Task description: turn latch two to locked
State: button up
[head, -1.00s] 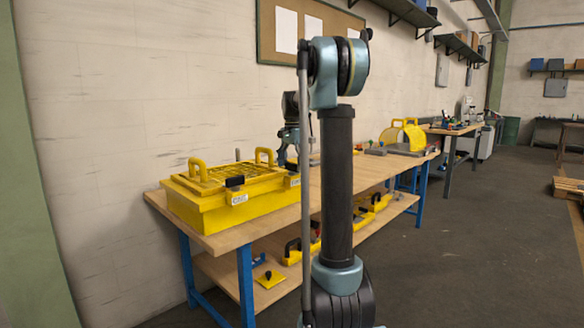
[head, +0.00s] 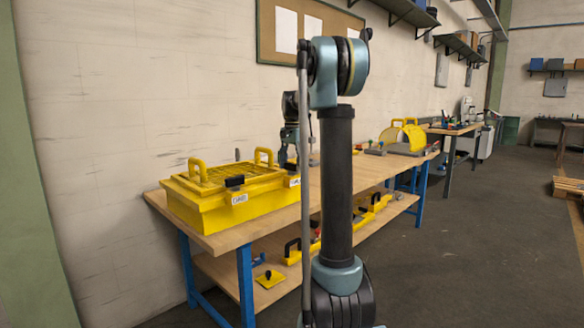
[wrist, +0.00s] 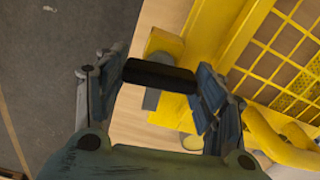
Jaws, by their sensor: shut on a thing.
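The yellow guard box (head: 215,210) with a mesh top and two loop handles sits on the near end of the workbench. A black latch handle (head: 235,181) with a small white label is on its front side. The label's words and the latch's turn position cannot be read.
The wooden bench top (head: 318,190) runs back to the right, with a yellow curved guard (head: 410,137) and small parts farther along. A lower shelf (head: 225,270) holds yellow parts and black handles. The grey floor (head: 450,260) on the right is open.

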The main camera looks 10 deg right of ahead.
jog(key=n, duration=0.4)
jog(key=shift+w+a, duration=0.1)
jog(key=n, duration=0.8)
jog(key=shift+n, duration=2.2)
jog(key=o, duration=1.1)
jog(key=shift+c, duration=0.2)
